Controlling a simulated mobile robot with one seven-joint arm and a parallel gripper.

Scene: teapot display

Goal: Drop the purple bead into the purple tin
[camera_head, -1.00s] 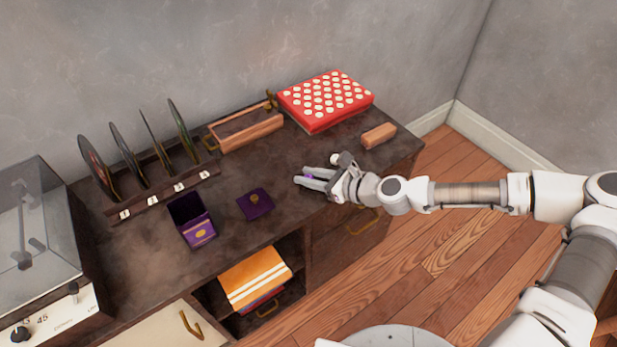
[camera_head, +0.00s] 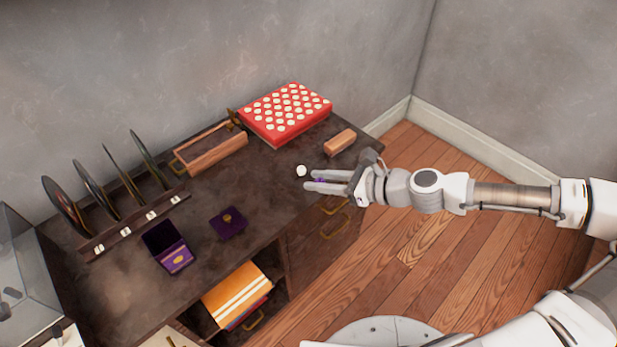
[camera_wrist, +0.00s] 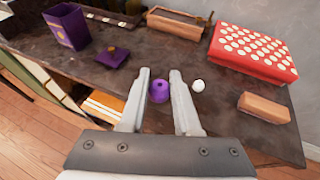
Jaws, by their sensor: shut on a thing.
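The purple bead (camera_wrist: 159,91) is between the two fingers of my gripper (camera_wrist: 160,73) in the wrist view, and the gripper is shut on it. In the head view my gripper (camera_head: 308,181) is at the front right edge of the cabinet top, with a bit of the bead (camera_head: 320,181) showing between the fingers. The purple tin (camera_head: 172,257) stands open on the cabinet top, well to the left of my gripper. It also shows at the upper left of the wrist view (camera_wrist: 70,32). Its inside bottom is hidden.
A purple lid (camera_head: 229,224) with a gold knob lies right of the tin. A white ball (camera_head: 301,171) is close to my fingers. A record rack (camera_head: 135,222), wooden carrier (camera_head: 215,155), red dotted box (camera_head: 285,120) and wooden block (camera_head: 340,142) line the cabinet top (camera_head: 265,190).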

